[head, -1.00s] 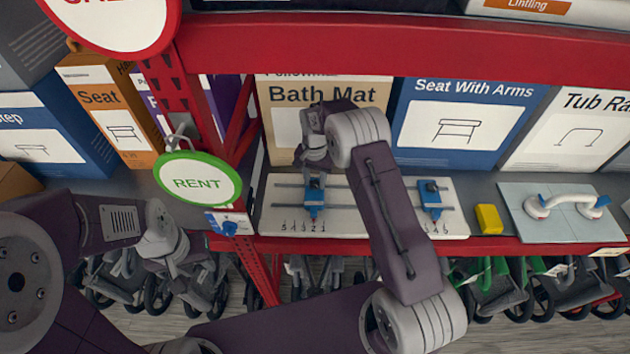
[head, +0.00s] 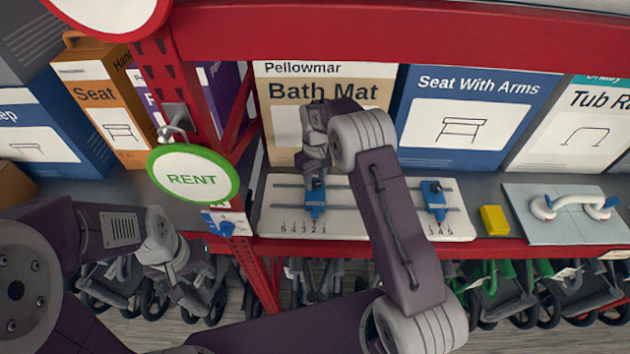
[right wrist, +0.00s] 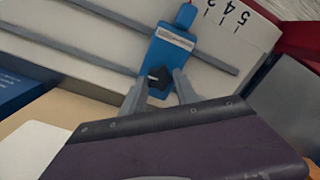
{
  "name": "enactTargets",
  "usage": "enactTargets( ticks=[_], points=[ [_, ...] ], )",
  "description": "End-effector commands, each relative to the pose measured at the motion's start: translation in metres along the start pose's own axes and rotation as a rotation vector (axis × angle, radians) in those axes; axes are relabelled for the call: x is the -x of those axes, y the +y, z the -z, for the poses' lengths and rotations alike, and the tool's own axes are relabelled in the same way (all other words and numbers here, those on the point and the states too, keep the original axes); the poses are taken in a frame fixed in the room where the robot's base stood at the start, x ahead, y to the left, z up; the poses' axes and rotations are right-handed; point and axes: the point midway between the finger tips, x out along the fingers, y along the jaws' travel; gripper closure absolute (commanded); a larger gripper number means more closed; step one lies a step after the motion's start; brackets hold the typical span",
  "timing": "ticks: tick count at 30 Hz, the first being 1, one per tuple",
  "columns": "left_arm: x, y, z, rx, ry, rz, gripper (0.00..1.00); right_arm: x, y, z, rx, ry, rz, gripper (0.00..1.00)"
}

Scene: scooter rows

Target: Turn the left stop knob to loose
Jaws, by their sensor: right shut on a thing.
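A white board (head: 270,212) with two grey rails lies on the shelf and carries two blue stops. The left stop (head: 315,205) sits above the low end of its number scale. Its dark knob (right wrist: 158,78) shows in the right wrist view, between the fingers of my right gripper (right wrist: 157,88). In the head view my right gripper (head: 314,178) comes down on the left stop from above, shut on the knob. The knob's setting cannot be read. The right stop (head: 435,198) stands apart, near its own scale. My left gripper (head: 190,285) hangs low at left, away from the board; its jaws are unclear.
A yellow block (head: 494,220) and a pale panel with a white handle (head: 575,203) lie right of the board. Boxes, such as the Bath Mat box (head: 285,120), stand behind. A green RENT sign (head: 193,176) hangs by the red post at left. Wheeled frames stand below.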

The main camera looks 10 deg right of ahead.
Motion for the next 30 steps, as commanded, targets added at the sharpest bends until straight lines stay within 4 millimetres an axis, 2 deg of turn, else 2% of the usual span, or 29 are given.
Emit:
enactTargets(
  ticks=[18, 30],
  points=[
    [-0.0071, -0.0001, -0.0007, 0.0, 0.0, 0.0, 0.64, 0.003, 0.0011, 0.0021, 0.551, 0.007, -0.005, 1.0],
    [-0.0085, -0.0002, -0.0009, 0.0, 0.0, 0.0, 0.64, 0.004, 0.0014, 0.0028, 0.752, 0.009, -0.007, 1.0]
  ],
)
